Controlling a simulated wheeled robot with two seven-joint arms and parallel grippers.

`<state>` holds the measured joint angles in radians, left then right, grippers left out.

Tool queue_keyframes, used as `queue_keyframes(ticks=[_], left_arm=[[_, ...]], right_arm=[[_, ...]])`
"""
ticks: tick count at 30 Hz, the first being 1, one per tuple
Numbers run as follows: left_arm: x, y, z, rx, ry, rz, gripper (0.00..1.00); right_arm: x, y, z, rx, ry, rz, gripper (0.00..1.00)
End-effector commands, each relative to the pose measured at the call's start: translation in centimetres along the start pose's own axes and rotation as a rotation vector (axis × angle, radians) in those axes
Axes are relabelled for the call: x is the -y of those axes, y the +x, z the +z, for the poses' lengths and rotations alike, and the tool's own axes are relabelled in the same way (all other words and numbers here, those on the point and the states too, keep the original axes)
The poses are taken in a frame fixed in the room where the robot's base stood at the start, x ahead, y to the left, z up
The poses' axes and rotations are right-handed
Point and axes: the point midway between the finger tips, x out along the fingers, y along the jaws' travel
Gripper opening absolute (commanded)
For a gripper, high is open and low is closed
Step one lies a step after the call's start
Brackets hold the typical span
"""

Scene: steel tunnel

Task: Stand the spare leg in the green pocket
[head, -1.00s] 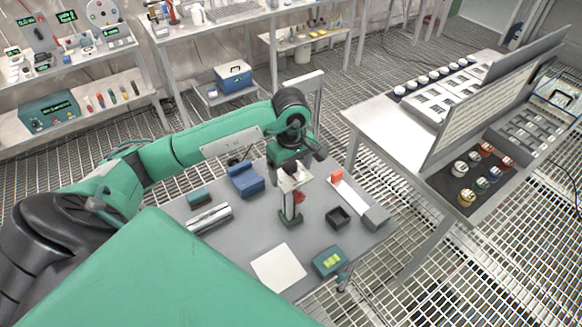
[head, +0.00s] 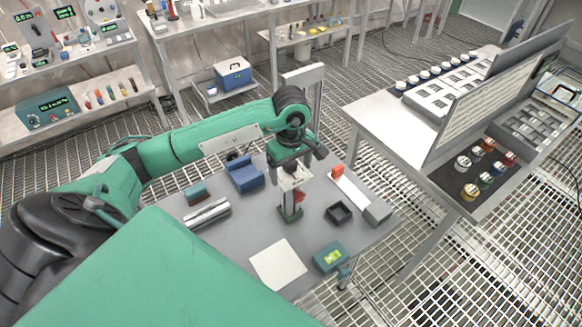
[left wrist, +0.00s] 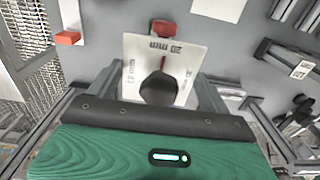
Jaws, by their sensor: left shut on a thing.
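The spare leg (head: 289,200) appears as a narrow grey upright post. Its lower end is at the green pocket (head: 290,215) on the grey table; I cannot tell how deep it sits. My left gripper (head: 291,175) is above it, pointing down, shut on the leg's upper part. A pale plate (head: 297,180) with a red piece shows just under the gripper. In the left wrist view, a dark round knob (left wrist: 158,88) lies between the fingers, in front of the pale marked plate (left wrist: 150,52). The wrist view does not show the pocket clearly. My right gripper is not in view.
A bench (head: 385,125) stands to the right.

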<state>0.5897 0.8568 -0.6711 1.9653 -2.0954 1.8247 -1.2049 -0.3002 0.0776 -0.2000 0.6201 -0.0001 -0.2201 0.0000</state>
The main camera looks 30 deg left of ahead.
Motion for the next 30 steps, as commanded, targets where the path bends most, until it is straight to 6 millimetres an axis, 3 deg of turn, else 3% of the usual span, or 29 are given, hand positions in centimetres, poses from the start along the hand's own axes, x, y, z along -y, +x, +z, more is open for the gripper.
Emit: queue_keyframes(ticks=[11,12,14,23,30], left_arm=[[0.0,0.6,0.0,0.000,0.000,0.002,0.15],[0.0,0.5,0.0,0.000,0.000,0.002,0.89],[0.0,0.5,0.0,0.000,0.000,0.002,1.00],[0.0,0.4,0.0,0.000,0.000,0.001,1.00],[-0.1,-2.7,-0.1,-0.003,0.000,0.006,1.00]], right_arm=[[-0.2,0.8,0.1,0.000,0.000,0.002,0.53],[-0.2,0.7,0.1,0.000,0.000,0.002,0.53],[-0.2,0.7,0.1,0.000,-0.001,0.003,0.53],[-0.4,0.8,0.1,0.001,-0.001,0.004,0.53],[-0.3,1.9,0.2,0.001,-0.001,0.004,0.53]])
